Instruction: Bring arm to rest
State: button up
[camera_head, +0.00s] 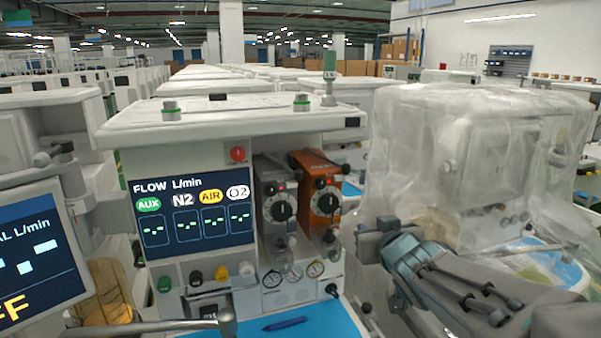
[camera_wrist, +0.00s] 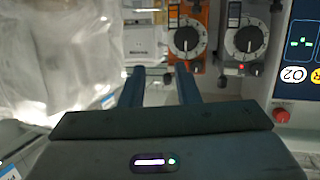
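My arm reaches in from the right in the head view. My gripper (camera_head: 372,240) hangs in the air in front of the gap between the anaesthesia cart (camera_head: 270,118) and the plastic-covered cart (camera_head: 470,165). In the wrist view, which is upside down, the two fingers of my gripper (camera_wrist: 159,82) stand apart with nothing between them. Beyond them are the orange vaporizer (camera_wrist: 187,60) and the grey vaporizer (camera_wrist: 246,60). In the head view the orange vaporizer (camera_head: 321,200) and the grey vaporizer (camera_head: 277,205) are mounted side by side, left of my gripper.
The flow screen (camera_head: 198,214) faces me. A blue work surface (camera_head: 315,320) holds a blue pen (camera_head: 285,324). Another screen (camera_head: 35,255) stands at the left edge. The plastic-covered cart is close to my arm at right. Many carts fill the background.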

jog(key=s+f+g, duration=0.6)
jog(key=s+f, duration=0.1)
jog(key=s, duration=0.4)
jog(key=s+f+m+g+h, duration=0.1)
jog(key=s+f+g, duration=0.4)
jog(key=s, duration=0.5)
notch_tip(320, 180, down, 2)
jog(key=shift+s+f+m+g, duration=0.25)
jog(key=shift+s+m+g, duration=0.05)
jog(key=shift+s+g, duration=0.1)
jog(key=shift+w+a, duration=0.1)
